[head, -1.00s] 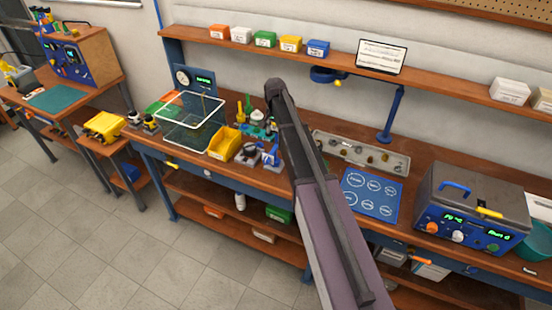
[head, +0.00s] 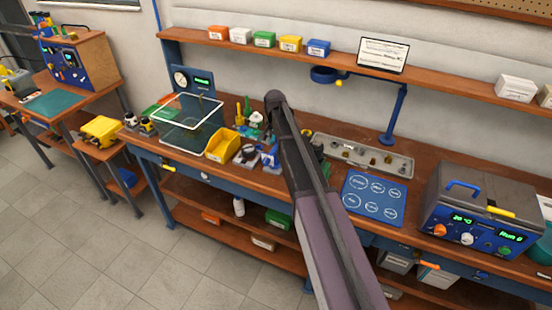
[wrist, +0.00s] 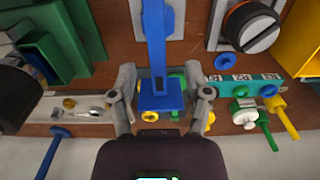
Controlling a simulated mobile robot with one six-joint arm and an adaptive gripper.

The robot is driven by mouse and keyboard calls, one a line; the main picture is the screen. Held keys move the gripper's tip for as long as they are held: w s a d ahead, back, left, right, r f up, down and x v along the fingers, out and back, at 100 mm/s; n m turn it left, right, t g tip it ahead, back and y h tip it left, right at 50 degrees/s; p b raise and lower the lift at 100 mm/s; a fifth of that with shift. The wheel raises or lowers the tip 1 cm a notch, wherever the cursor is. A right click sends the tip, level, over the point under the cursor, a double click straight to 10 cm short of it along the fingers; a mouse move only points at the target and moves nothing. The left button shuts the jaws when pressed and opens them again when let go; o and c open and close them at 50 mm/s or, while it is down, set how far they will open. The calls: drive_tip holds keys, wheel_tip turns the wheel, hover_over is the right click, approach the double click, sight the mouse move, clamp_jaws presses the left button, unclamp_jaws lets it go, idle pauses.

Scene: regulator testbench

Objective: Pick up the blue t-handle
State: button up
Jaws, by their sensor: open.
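In the wrist view my gripper (wrist: 160,98) is open, with one finger on each side of a blue piece (wrist: 156,60). This piece has a long bar and a broad square end, and looks to be the blue t-handle. The square end is between the fingers in the picture; I cannot tell whether they touch it. In the head view a blue upright part (head: 270,157) shows beside my arm, probably the same piece.
A teal rack (wrist: 243,78) with green (wrist: 268,135) and yellow (wrist: 285,118) handles is close on the right. A green bin (wrist: 60,45) is on the left. In the head view a yellow bin (head: 222,145) and a parts tray (head: 365,155) flank the spot.

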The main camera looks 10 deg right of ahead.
sight(276, 154)
drive_tip(key=shift+f, duration=0.1)
drive_tip(key=shift+s+f+b, duration=0.2)
drive_tip(key=shift+f+b, duration=2.3)
drive_tip(key=shift+b, duration=0.1)
clamp_jaws()
